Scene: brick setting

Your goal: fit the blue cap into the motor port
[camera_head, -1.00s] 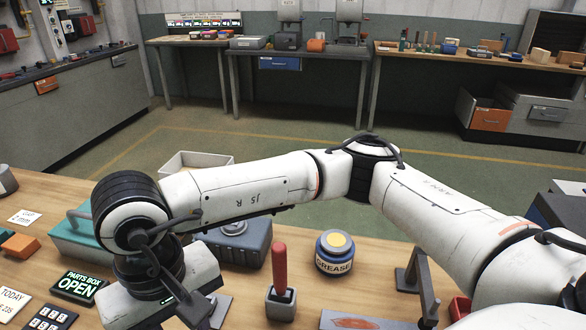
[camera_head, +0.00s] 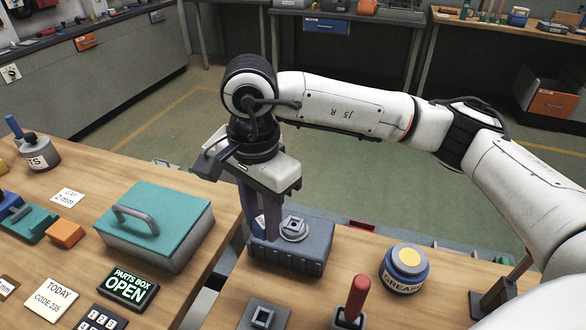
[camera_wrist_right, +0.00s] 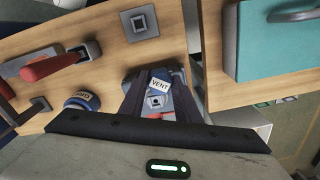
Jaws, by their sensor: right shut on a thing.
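The motor is a dark grey box (camera_head: 290,262) on the right-hand bench. A round, light grey port with a square centre (camera_head: 294,229) is on its top. My right gripper (camera_head: 262,230) points down over the motor, its fingers just left of the port in the head view. In the right wrist view the gripper is shut on a blue cap with a white VENT label (camera_wrist_right: 160,84), and the port's square centre (camera_wrist_right: 155,101) shows between the fingers. My left gripper is out of view.
A grease tin (camera_head: 404,268), a red-handled tool (camera_head: 355,300) and a square grey socket (camera_head: 264,315) are near the motor. A gap separates the benches.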

